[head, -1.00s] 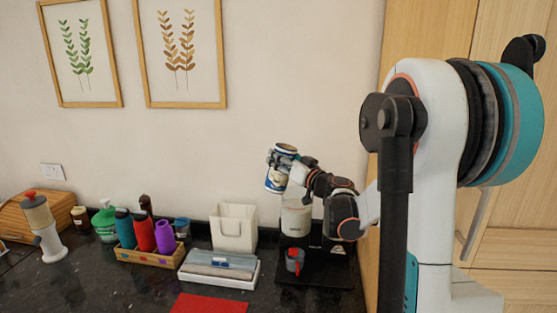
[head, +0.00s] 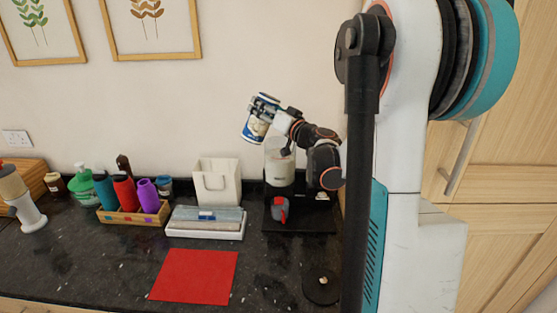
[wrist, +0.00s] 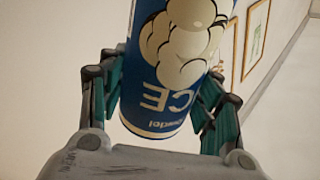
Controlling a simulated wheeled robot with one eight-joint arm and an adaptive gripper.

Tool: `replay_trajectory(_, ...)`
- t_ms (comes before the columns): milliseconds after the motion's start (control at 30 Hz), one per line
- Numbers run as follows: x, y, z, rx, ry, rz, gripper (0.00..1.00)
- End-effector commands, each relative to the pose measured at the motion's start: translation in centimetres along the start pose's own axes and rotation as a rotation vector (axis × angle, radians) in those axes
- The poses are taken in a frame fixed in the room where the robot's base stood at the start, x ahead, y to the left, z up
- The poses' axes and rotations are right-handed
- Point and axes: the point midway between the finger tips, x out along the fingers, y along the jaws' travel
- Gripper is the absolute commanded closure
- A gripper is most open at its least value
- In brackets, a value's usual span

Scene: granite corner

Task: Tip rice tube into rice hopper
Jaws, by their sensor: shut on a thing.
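The rice tube (head: 253,130) is a blue and white can with a picture and lettering. It is tilted in the air, its upper end leaning right. In the wrist view the tube (wrist: 152,112) stands between both fingers, its lettering upside down. My gripper (head: 264,106) is shut around it. The rice hopper (head: 278,172), a pale see-through container, stands just below and right of the tube, and the two look apart. My wrist hides part of the hopper's top. I cannot see which tube end is open or any rice falling.
A grey cup with red (head: 280,209) stands on a black base (head: 310,217) under the hopper. A white bin (head: 216,182), a white tray (head: 205,232) and a wooden crate of bottles (head: 133,217) are to the left. A red mat (head: 194,276) lies in front.

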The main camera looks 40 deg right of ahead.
Motion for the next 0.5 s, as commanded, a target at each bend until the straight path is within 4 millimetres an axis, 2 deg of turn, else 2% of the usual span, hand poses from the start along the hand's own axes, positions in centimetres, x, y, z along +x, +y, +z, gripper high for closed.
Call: replay_trajectory(500, 0.07, -0.08, 0.19, 0.031, 0.007, -0.001, 0.79)
